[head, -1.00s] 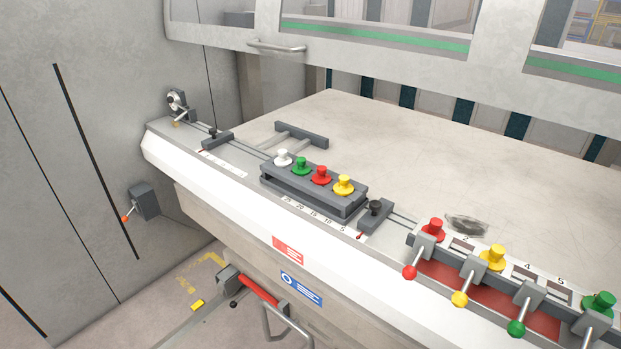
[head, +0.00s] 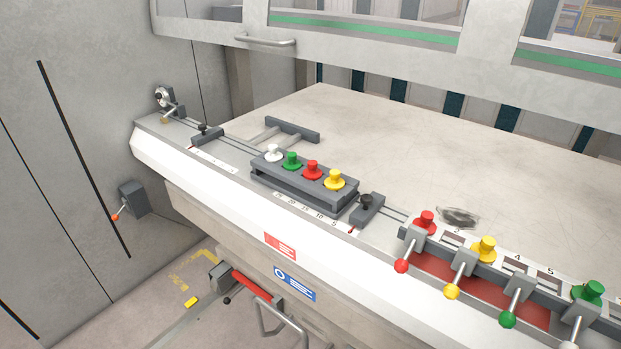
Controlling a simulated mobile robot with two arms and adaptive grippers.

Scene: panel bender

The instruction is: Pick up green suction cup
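A green suction cup (head: 292,161) stands upright on the grey rack block (head: 303,188) on the machine's front ledge. In the rack it sits between a white cup (head: 273,154) on its left and a red cup (head: 313,170) on its right. A yellow cup (head: 334,180) stands at the rack's right end. Another green cup (head: 589,292) stands at the right end of the slotted strip at lower right. Neither of my grippers is in view.
Levers with red (head: 401,266), yellow (head: 452,291) and green (head: 507,319) balls stick out in front of the strip. A red cup (head: 426,222) and a yellow cup (head: 486,249) stand behind them. The large table top (head: 400,150) is mostly clear. A raised guard with a handle (head: 265,41) hangs above it.

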